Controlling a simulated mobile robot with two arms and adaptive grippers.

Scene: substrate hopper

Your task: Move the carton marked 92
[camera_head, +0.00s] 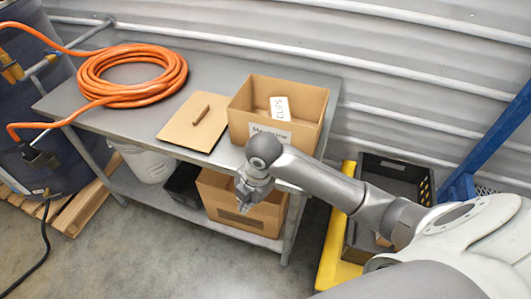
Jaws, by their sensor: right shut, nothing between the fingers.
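An open cardboard carton (245,118) stands on the grey table, with a white label on its front that my arm partly covers. Another open carton (215,200) sits on the shelf below, and its front marking is too small to read. I cannot make out the number 92 on either. My right gripper (246,203) is shut and empty in front of the lower carton, hiding part of it. I cannot tell whether it touches the carton. My left gripper is not in view.
A white packet marked CLIPS (280,108) is in the upper carton. A tan lid (190,128) and a coiled orange hose (131,80) lie on the table (215,70). A white bucket (148,164) stands below. A black crate (395,170) and yellow frame (333,255) are right.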

